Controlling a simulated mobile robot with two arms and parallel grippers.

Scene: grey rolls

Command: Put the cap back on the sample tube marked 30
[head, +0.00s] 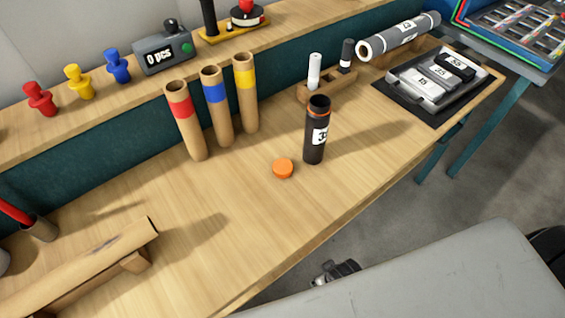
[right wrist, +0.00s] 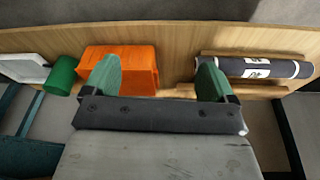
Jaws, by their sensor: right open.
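The black sample tube (head: 317,130) stands upright and uncapped on the bench, its open mouth ringed in orange. Its white label shows a 3; the rest is turned away. A round orange cap (head: 283,168) lies on the bench just left of the tube's foot, apart from it. My right gripper (right wrist: 158,68) shows two green fingers spread wide in the right wrist view, with nothing between them. Neither the tube nor the cap can be made out in that view. My left gripper is not in view.
Three cardboard tubes (head: 215,105) with red, blue and yellow bands stand left of the sample tube. Behind it is a wooden rack (head: 328,88). An orange box (right wrist: 135,62) and a dark roll (right wrist: 268,68) show in the wrist view.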

